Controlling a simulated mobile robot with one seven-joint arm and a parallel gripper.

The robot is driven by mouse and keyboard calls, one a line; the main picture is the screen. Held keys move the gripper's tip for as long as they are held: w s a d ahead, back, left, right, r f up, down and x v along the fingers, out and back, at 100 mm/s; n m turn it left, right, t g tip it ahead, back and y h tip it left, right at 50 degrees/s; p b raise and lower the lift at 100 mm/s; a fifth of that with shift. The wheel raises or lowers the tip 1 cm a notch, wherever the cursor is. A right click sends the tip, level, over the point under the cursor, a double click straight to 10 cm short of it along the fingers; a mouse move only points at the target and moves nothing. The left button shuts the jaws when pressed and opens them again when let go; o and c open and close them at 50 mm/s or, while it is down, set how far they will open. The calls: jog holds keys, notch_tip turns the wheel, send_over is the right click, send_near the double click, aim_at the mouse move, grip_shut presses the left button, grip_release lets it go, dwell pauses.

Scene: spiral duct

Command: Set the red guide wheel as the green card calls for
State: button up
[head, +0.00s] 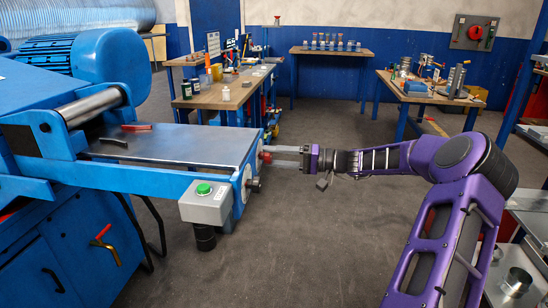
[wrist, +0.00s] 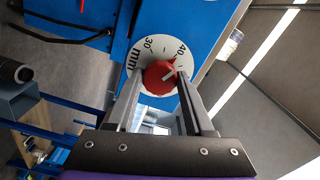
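The red guide wheel (head: 265,156) is on the right end of the blue machine. In the wrist view the wheel (wrist: 158,78) sits in the middle of a white dial (wrist: 134,75) marked 30, 40 and "mm". My gripper (head: 272,156) reaches in from the right. In the wrist view its fingertips (wrist: 160,80) stand on either side of the wheel; whether they touch it is unclear. I cannot make out a green card.
A grey box with a green button (head: 204,190) hangs below the machine's table. A dark knob (head: 253,185) sits just below the wheel. Workbenches (head: 225,95) with tools stand behind. The floor in front of the machine end is clear.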

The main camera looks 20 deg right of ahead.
jog(key=o, duration=0.4)
jog(key=p+v, duration=0.1)
jog(key=v, duration=1.6)
jog(key=shift+s+d, duration=0.2)
jog(key=shift+w+r, duration=0.1)
